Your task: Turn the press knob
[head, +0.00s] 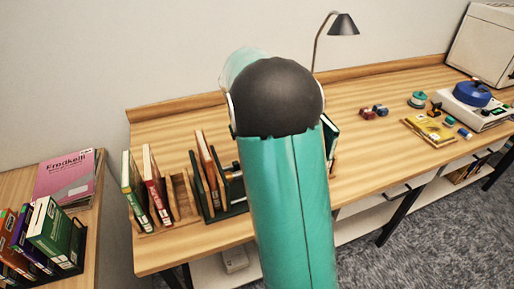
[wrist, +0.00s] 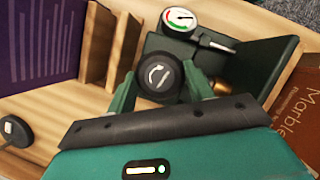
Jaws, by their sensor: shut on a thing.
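The press knob (wrist: 159,77) is a round black knob with a white curved arrow on its top, near the middle of the wrist view. My gripper (wrist: 158,88) has one green finger on each side of the knob and is shut on it. The knob belongs to a dark green press (wrist: 185,50) with a round gauge (wrist: 181,18) coloured white, red and green. In the head view the press (head: 233,192) is mostly hidden behind my teal arm, and my gripper is hidden there too.
A purple book (wrist: 40,45) and wooden dividers stand left of the knob in the wrist view; a brown book (wrist: 298,110) is at the right. In the head view, books stand left of my arm, and a lamp (head: 343,25) stands behind.

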